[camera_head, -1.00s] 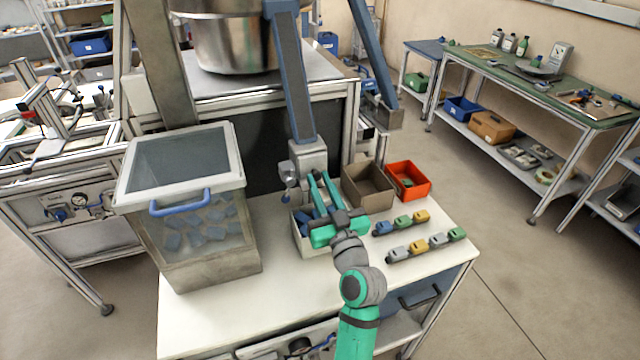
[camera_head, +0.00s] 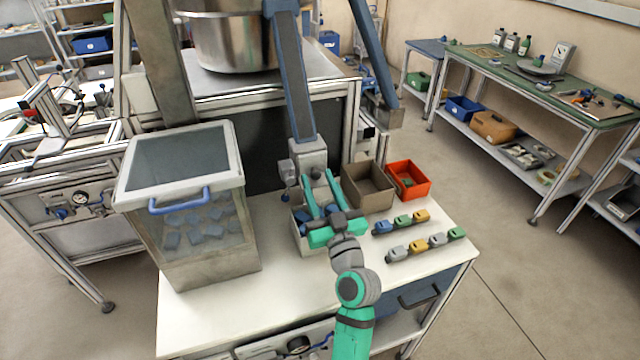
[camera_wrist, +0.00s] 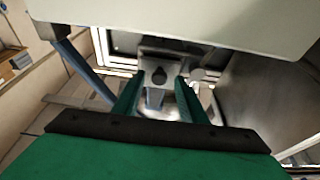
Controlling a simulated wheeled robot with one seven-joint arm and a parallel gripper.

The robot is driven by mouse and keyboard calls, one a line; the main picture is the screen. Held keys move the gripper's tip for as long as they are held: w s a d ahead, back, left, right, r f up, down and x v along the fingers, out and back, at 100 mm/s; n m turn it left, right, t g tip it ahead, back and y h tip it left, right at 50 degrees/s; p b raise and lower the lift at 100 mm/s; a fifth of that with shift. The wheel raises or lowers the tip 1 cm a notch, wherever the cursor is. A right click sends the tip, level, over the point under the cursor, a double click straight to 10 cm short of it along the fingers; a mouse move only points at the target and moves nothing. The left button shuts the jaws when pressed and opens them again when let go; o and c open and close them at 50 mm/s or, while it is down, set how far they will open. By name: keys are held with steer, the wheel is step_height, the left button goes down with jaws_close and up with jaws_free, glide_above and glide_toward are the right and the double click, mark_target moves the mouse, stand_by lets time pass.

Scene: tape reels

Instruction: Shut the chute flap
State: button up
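The chute (camera_head: 295,85) slopes down as a long blue-grey channel to a grey metal mouth (camera_head: 308,155) above the table. A small grey part with a knob (camera_head: 287,170) sits at the mouth's left side; I cannot tell clearly whether the flap is up or down. My gripper (camera_head: 317,176) is open and empty, its green fingers spread and reaching up just below the mouth. In the wrist view, a grey plate with a dark round knob (camera_wrist: 158,76) lies ahead, between and beyond the open fingertips (camera_wrist: 157,88). Contact is not visible.
A bin (camera_head: 312,248) with blue pieces stands under my gripper. A lidded clear hopper (camera_head: 190,255) stands left. A brown bin (camera_head: 368,188) and a red bin (camera_head: 421,187) stand right. The table's front left (camera_head: 230,315) is clear.

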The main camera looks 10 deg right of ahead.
steer(key=v, duration=1)
steer(key=shift+s, duration=0.4)
steer(key=shift+w+f, duration=0.1)
steer(key=shift+f, duration=0.05)
